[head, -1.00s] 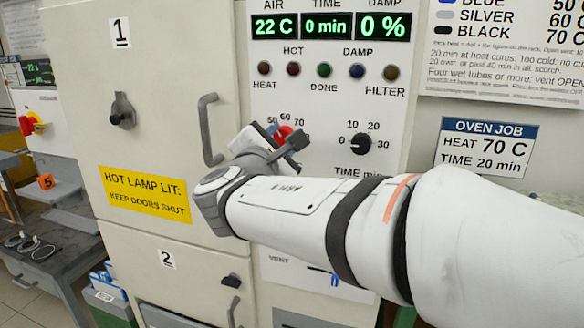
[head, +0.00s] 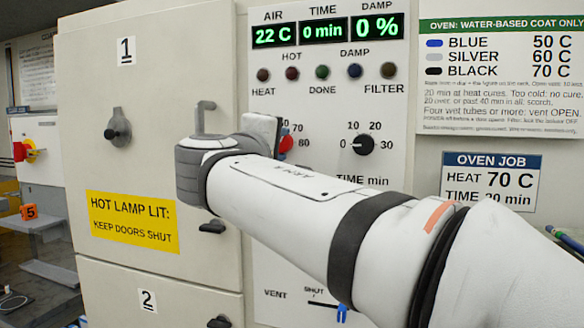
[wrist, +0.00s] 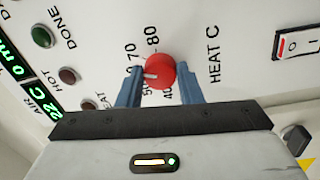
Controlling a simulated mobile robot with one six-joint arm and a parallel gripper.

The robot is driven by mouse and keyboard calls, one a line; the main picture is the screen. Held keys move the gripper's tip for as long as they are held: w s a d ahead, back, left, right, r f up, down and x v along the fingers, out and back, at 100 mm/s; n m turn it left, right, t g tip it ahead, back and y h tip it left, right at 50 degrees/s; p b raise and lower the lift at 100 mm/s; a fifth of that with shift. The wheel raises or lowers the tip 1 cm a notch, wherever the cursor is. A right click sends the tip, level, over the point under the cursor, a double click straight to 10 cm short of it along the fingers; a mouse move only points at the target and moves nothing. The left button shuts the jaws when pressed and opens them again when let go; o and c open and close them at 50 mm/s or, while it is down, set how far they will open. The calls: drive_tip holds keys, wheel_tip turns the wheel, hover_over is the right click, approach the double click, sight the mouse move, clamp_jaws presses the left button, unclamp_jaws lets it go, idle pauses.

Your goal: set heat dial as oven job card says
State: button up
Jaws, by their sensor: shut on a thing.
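The red heat dial (wrist: 162,70) sits between my gripper's (wrist: 160,70) two blue fingers, which are shut on it. Its white pointer faces left in the wrist view, between the 50 and 70 marks; the left finger hides the scale there, so the exact reading is unclear. The oven job card (head: 490,182) reads HEAT 70 C, TIME 20 min.
The black time dial (head: 364,143) stands right of the heat dial, pointing left. Above are indicator lamps and a display (head: 325,31) reading 22 C, 0 min, 0 %. A rocker switch (wrist: 299,43) lies at the wrist view's right. Oven doors (head: 150,80) are shut.

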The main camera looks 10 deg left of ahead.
drive_tip(key=shift+f+m+b, duration=0.2)
drive_tip(key=shift+m+b, duration=1.45)
drive_tip(key=shift+m, duration=0.45)
drive_tip(key=shift+r, duration=0.1)
drive_tip(key=o, duration=1)
drive_tip(key=shift+c, duration=0.2)
drive_tip(key=s+a+p, duration=0.1)
drive_tip(key=s, duration=0.6)
drive_tip(key=shift+s, duration=0.4)
